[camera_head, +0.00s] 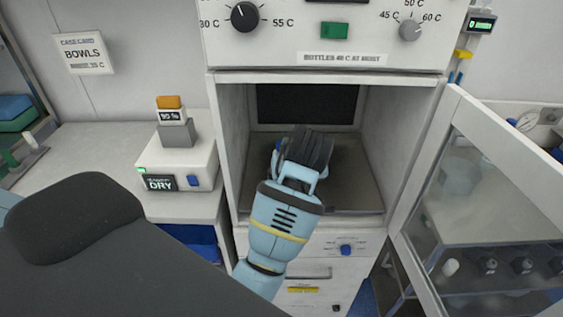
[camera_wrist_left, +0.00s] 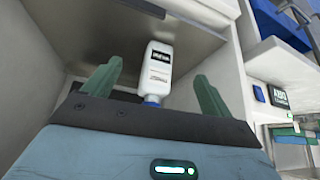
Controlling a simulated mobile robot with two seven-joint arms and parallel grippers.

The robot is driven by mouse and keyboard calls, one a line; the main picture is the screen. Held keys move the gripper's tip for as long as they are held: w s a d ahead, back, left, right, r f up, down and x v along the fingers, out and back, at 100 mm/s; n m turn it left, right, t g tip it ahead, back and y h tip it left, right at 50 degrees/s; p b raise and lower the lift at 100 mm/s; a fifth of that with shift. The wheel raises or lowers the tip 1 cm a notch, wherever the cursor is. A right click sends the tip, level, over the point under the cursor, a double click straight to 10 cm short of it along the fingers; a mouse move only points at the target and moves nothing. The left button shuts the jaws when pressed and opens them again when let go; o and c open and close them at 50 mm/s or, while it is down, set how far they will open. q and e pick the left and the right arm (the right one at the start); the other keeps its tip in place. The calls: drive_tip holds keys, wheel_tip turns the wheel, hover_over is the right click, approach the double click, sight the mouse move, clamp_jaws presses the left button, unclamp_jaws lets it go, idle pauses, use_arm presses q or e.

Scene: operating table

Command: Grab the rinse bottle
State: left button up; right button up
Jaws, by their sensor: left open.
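The rinse bottle (camera_wrist_left: 158,72) is white with a dark label and a blue cap. In the left wrist view its cap points down in the picture, towards my gripper. My left gripper (camera_wrist_left: 155,92) is open, with a green finger on either side of the bottle's cap end; contact does not show. In the head view my left gripper (camera_head: 303,150) reaches into the open cabinet (camera_head: 228,150). It hides most of the bottle there; only a small blue spot shows beside it. My right gripper is not in view.
The cabinet's side walls stand close on both sides of my left arm. Its glass door (camera_head: 490,200) is swung open to the right. A white box marked DRY (camera_head: 178,168) sits on the counter to the left. Drawers lie below the opening.

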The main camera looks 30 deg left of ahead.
sight(285, 144)
use_arm(q)
drive_tip(key=shift+n, duration=0.3)
drive_tip(key=shift+w+a+r, duration=0.25)
drive_tip(key=shift+w+a, duration=0.8)
drive_tip(key=shift+w, duration=0.15)
drive_tip(key=shift+w+a+r, duration=0.3)
drive_tip(key=shift+w+a, duration=0.75)
drive_tip(key=shift+w, duration=0.1)
drive_tip(key=shift+w+a+r, duration=0.25)
drive_tip(key=shift+w+a, duration=0.8)
drive_tip(key=shift+w, duration=0.15)
drive_tip(key=shift+w+a, duration=0.75)
drive_tip(key=shift+x, duration=1.1)
drive_tip(key=shift+w+a+f, duration=0.15)
drive_tip(key=shift+w+f, duration=0.1)
drive_tip(key=shift+f, duration=0.1)
drive_tip(key=c, duration=1.8)
clamp_jaws()
drive_tip(key=shift+r, duration=0.15)
